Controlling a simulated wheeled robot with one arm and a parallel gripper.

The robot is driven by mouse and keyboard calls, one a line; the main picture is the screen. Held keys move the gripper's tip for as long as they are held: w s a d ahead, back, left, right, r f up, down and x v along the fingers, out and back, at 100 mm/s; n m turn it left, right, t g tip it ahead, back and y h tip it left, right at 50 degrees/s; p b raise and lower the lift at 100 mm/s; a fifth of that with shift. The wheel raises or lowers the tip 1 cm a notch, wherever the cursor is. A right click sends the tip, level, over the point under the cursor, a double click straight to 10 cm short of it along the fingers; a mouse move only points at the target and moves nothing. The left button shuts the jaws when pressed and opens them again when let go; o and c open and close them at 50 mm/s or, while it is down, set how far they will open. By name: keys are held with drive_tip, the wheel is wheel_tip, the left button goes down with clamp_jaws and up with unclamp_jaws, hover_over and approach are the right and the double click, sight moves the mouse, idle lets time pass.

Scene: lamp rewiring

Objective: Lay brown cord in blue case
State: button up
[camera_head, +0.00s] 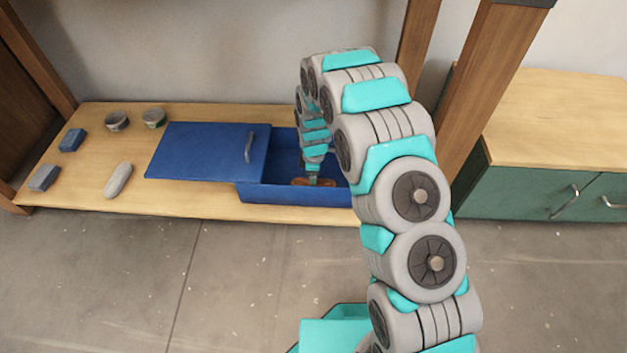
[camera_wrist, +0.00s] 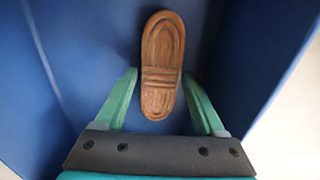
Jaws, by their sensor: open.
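The brown cord (camera_wrist: 161,65) is a flat, oblong coiled bundle with a band across its middle. It lies inside the blue case (camera_head: 290,194), on its floor as far as I can tell. In the head view the cord (camera_head: 326,182) is partly hidden by my gripper. The case's blue lid (camera_head: 205,150), with a grey handle, is off to the left, so the right part of the case is open. My gripper (camera_wrist: 161,82) is open inside the case, with its green fingers on either side of the cord's near end, apart from it.
The case stands on a low wooden shelf (camera_head: 75,200). To the left are two blue-grey blocks (camera_head: 71,139), two round grey tins (camera_head: 153,118) and a pale oblong bundle (camera_head: 118,180). Wooden posts (camera_head: 480,90) rise at the right, beside a green cabinet (camera_head: 530,190).

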wheel_tip(320, 180, up, 12)
drive_tip(key=p, duration=0.1)
drive_tip(key=s+d+r+m, duration=0.55)
drive_tip(key=s+r, duration=0.25)
drive_tip(key=r, duration=0.3)
drive_tip(key=s+d+r+m, duration=0.3)
drive_tip(key=s+r+m, duration=0.1)
drive_tip(key=s, duration=0.6)
drive_tip(key=s+d+r+m+g, duration=0.1)
drive_tip(key=s+d+r+m, duration=0.3)
drive_tip(key=s, duration=0.7)
drive_tip(key=s+d+r+m, duration=0.4)
drive_tip(key=s, duration=0.7)
drive_tip(key=shift+g, duration=0.4)
drive_tip(key=shift+r, duration=0.1)
